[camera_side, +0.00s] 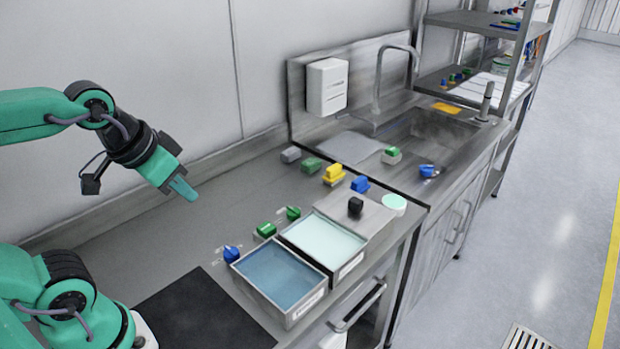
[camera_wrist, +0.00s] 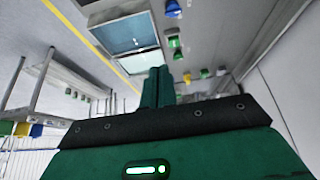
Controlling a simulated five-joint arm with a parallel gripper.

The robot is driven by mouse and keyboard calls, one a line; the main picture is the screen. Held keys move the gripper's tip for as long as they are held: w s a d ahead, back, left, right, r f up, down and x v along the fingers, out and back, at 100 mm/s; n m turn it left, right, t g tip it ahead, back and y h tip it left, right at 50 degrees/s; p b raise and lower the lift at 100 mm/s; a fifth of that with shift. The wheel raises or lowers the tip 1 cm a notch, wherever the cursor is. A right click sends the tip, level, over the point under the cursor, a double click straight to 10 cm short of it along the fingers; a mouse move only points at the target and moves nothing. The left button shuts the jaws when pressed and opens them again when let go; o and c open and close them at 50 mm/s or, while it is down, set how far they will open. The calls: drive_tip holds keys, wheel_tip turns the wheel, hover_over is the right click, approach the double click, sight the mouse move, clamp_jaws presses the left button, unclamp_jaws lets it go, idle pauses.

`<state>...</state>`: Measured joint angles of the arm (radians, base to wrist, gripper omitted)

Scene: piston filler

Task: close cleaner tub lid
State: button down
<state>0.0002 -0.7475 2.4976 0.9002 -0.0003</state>
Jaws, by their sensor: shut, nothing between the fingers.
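Two open metal tubs stand at the counter's front edge: one with blue liquid (camera_side: 281,276) and one with pale green liquid (camera_side: 325,241). Both have front labels too small to read. A flat grey lid-like plate with a black knob (camera_side: 355,207) lies at the far end of the pale tub, leaving its liquid uncovered. In the wrist view, the blue tub (camera_wrist: 124,34) and pale tub (camera_wrist: 139,63) show beyond my fingers. My gripper (camera_side: 184,189) is shut and empty, in the air above the counter, left of the tubs and touching nothing.
Blue (camera_side: 231,254) and green (camera_side: 265,230) knobbed items sit just left of the tubs. Several coloured blocks (camera_side: 333,174) stand along the back. A round pale-green-topped container (camera_side: 394,204) is right of the plate. A black mat (camera_side: 205,315) lies in front; the left counter is clear.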

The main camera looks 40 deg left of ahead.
drive_tip(key=w+d+r, duration=0.1)
drive_tip(key=w+r, duration=0.3)
drive_tip(key=w, duration=0.6)
drive_tip(key=g, duration=0.2)
hover_over(369, 199)
drive_tip(key=s, duration=0.3)
wheel_tip(369, 199, down, 11)
drive_tip(key=shift+r+h, duration=0.2)
drive_tip(key=shift+h, duration=0.1)
drive_tip(key=shift+a+f, duration=0.1)
drive_tip(key=shift+f, duration=0.05)
drive_tip(key=x, duration=0.9)
drive_tip(key=shift+w+a+f, duration=0.15)
drive_tip(key=shift+a+f, duration=0.1)
drive_tip(key=shift+f, duration=0.15)
drive_tip(key=shift+s+r, duration=0.1)
drive_tip(key=shift+s, duration=1.85)
drive_tip(key=shift+s, duration=0.15)
